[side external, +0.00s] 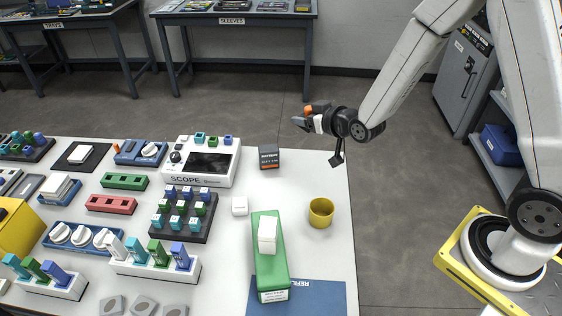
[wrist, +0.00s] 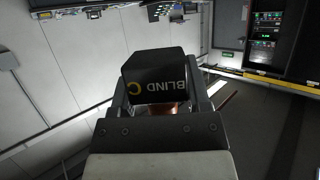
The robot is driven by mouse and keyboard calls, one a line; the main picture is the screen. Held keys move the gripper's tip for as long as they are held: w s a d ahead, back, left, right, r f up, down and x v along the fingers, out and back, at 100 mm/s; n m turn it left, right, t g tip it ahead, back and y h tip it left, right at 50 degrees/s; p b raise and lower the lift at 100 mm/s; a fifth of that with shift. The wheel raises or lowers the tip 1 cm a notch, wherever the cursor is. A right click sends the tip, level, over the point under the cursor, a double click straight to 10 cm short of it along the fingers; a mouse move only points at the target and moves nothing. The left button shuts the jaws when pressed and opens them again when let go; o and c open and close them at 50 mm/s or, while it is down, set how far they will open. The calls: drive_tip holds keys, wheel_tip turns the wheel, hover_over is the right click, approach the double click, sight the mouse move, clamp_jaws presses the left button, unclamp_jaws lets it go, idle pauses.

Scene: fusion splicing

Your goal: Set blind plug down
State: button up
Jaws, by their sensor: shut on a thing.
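The blind plug (wrist: 158,78) is a dark block marked "BLIND" with a yellow ring mark, seen close up in the wrist view. My gripper (wrist: 160,104) is shut on it, with a finger on either side. A bit of copper colour shows behind the block, between the fingers. In the side external view my gripper (side external: 305,120) is raised beyond the back right of the white table (side external: 325,170), over the grey floor. A small orange part shows at its tip. The plug's outline is hard to separate from the dark fingers there.
A white scope unit (side external: 207,162) and a small dark box (side external: 268,158) stand at the table's back. A yellow cup (side external: 321,212) stands near the right edge.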

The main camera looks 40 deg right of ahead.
drive_tip(key=shift+v, duration=2.25)
drive_tip(key=shift+w+d+r, duration=0.1)
drive_tip(key=shift+w+d, duration=0.05)
drive_tip(key=shift+w, duration=0.1)
drive_tip(key=shift+w+d+f+n+y, duration=0.3)
drive_tip(key=shift+w+d+f+y, duration=0.1)
drive_tip(key=shift+w+d, duration=0.2)
drive_tip(key=w+d+f+n+g+y, duration=0.1)
drive_tip(key=d+f+n+y, duration=0.3)
drive_tip(key=d+f, duration=0.45)
drive_tip(key=s+d+f+n+g+y, duration=0.2)
drive_tip(key=s+d+f+n+y, duration=0.1)
drive_tip(key=s+d+f, duration=0.4)
drive_tip(key=shift+s+f+y, duration=0.3)
drive_tip(key=shift+f+y, duration=0.15)
drive_tip(key=shift+y, duration=0.05)
drive_tip(key=x, duration=0.7)
drive_tip(key=f+x, duration=0.1)
drive_tip(key=x, duration=0.3)
drive_tip(key=shift+s+d+f, duration=0.1)
